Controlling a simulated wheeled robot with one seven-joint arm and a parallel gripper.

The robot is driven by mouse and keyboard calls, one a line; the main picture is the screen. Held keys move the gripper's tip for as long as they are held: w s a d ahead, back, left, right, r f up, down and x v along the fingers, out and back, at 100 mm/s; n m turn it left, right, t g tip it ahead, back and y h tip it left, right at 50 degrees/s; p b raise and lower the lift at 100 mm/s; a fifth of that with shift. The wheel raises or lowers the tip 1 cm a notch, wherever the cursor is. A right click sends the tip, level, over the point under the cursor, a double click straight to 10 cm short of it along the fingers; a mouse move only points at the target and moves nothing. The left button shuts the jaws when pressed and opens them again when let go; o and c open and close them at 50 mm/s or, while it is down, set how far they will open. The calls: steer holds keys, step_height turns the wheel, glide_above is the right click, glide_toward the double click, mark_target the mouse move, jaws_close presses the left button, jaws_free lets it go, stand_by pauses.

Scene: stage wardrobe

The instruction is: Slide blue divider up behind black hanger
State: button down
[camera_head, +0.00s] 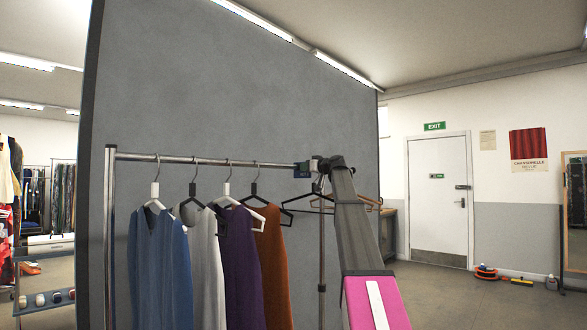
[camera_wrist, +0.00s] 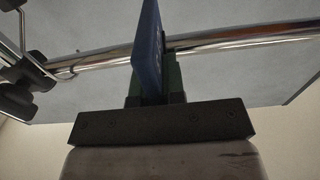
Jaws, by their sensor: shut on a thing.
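The blue divider (camera_wrist: 150,45) stands upright in the wrist view, gripped between the fingers of my gripper (camera_wrist: 155,85) at the chrome rail (camera_wrist: 240,40). In the head view, my gripper (camera_head: 312,167) is at the right part of the rail (camera_head: 215,161), and a small dark-blue piece of the divider (camera_head: 301,170) shows just left of it. A black hanger (camera_head: 254,189) with an orange garment (camera_head: 273,265) hangs left of the divider. Another black hanger (camera_head: 193,190) carries a pale garment further left. Dark hanger parts (camera_wrist: 25,85) show at the left of the wrist view.
White hangers hold a blue garment (camera_head: 158,270) and a purple garment (camera_head: 240,270) on the same rail. Empty hangers, one black (camera_head: 300,210) and one wooden (camera_head: 371,204), hang near my arm. A grey panel (camera_head: 230,90) stands behind the rail.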

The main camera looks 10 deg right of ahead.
steer(key=w+d, duration=0.4)
steer(key=d, duration=0.1)
steer(key=shift+d, duration=0.4)
steer(key=shift+w, duration=0.1)
steer(key=c, duration=1.2)
jaws_free()
steer(key=v, duration=1)
steer(key=shift+s+d, duration=0.2)
steer(key=shift+s, duration=0.15)
steer(key=shift+d, duration=0.1)
